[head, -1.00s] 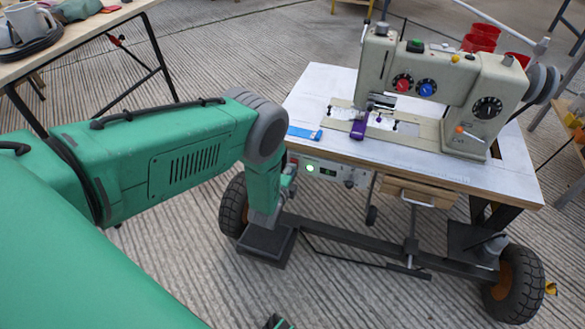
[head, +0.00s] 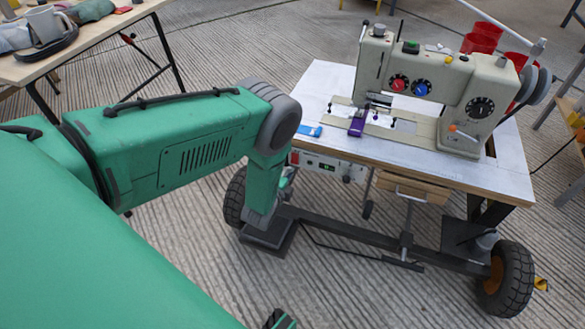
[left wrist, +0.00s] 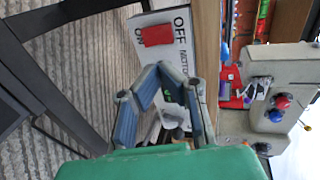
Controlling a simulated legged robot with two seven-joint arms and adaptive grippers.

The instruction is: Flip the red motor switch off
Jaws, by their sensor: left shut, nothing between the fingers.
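The red motor switch (left wrist: 157,36) sits on a white plate at the table's front edge in the left wrist view. In the head view the red switch (head: 294,158) shows at the left end of the control panel (head: 340,171). My left gripper (left wrist: 160,68) is shut and empty, its fingertips just below the switch in the wrist picture; contact cannot be told. In the head view my forearm hides most of this gripper.
The sewing machine (head: 440,90) stands on the wheeled table (head: 490,180), with a small blue item (head: 308,131) near its left edge.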

